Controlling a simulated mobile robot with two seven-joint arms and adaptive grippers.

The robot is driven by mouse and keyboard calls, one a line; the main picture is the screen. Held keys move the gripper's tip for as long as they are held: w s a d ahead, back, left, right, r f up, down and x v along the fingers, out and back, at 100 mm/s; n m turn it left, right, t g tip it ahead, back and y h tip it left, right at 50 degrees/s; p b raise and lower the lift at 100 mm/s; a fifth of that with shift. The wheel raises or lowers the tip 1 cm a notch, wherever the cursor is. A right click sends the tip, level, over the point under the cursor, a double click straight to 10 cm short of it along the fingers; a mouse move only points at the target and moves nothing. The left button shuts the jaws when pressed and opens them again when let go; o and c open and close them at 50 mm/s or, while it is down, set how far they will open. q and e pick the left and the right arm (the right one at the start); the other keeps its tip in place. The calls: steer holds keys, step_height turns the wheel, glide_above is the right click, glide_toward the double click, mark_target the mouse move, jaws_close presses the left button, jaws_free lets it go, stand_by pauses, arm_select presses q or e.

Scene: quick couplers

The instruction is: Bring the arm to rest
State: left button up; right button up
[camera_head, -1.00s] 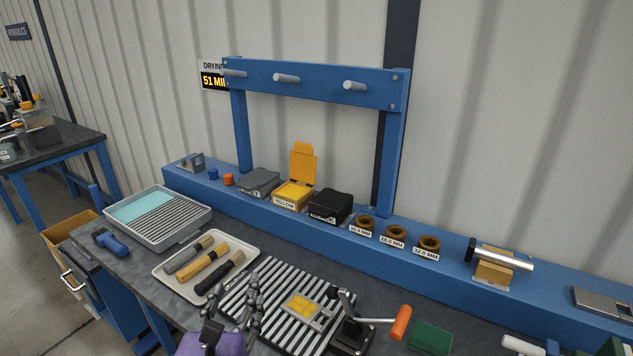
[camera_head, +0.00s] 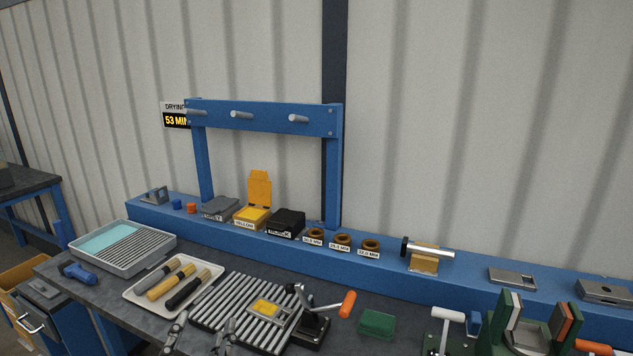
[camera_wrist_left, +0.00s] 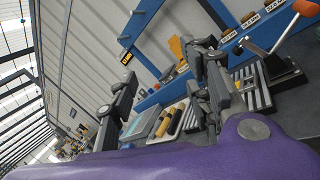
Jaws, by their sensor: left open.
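My left gripper (camera_head: 201,332) shows at the bottom edge of the head view, with only its fingers in the picture. The fingers are apart with nothing between them. They are in front of the slatted rack (camera_head: 215,300) on the bench. In the left wrist view the open fingers (camera_wrist_left: 165,80) frame the bench tilted on its side, and my purple arm (camera_wrist_left: 150,160) fills the bottom. A clamp with an orange handle (camera_head: 347,304) and a yellow piece in a metal plate (camera_head: 264,308) are right of the gripper. My right gripper is not in view.
A green block (camera_head: 377,323) lies right of the clamp. A blue shelf (camera_head: 465,268) with ink boxes and rings runs behind, under a blue peg frame (camera_head: 265,116).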

arm_select(q)
steer(key=s+d+f+m+g+h, duration=0.2)
steer(key=s+f+m+g, duration=0.15)
steer(key=f+m, duration=0.9)
steer(key=s+d+f+m+g+h, duration=0.2)
steer(key=s+d+f+m+g, duration=0.15)
steer(key=f+m, duration=0.95)
steer(key=s+a+f+m+g+y, duration=0.1)
steer(key=s+a+f+m+g, duration=0.1)
steer(key=s+f, duration=0.5)
steer(key=s+a+f+m+g+y, duration=0.2)
steer(key=s+a+f, duration=0.2)
steer(key=s+f, duration=0.3)
steer(key=shift+s+a+f+g+y, duration=0.3)
steer(key=shift+s+g, duration=0.1)
steer(key=shift+s, duration=0.75)
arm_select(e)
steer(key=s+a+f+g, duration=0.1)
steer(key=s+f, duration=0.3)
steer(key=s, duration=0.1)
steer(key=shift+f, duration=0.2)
